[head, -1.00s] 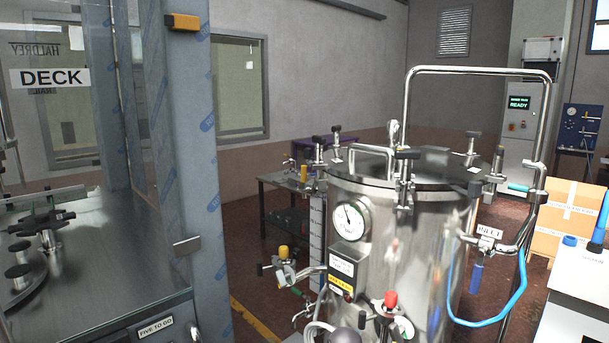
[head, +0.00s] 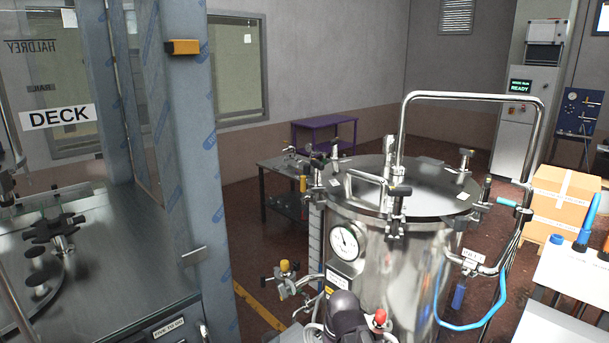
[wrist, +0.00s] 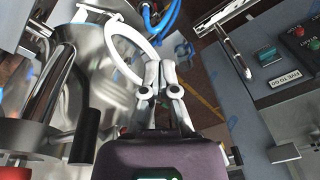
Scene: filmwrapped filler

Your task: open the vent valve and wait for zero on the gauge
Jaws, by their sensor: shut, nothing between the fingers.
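The round white gauge (head: 345,242) is on the front of the steel pressure vessel (head: 400,275). Its dark needle points to the upper left; the numbers are too small to read. A yellow-capped valve (head: 285,267) is on a side pipe left of the vessel, and a red-capped fitting (head: 380,318) is low at its front. I cannot tell which is the vent valve. My gripper (wrist: 165,88) is shut and empty in the wrist view, beside the shiny vessel.
The filler cabinet with its glazed deck (head: 110,230) stands left, its frame post close to the vessel. A blue hose (head: 470,325) hangs at the vessel's right. Cardboard boxes (head: 563,200) and a white bench (head: 575,285) are at the right. Some floor is free behind.

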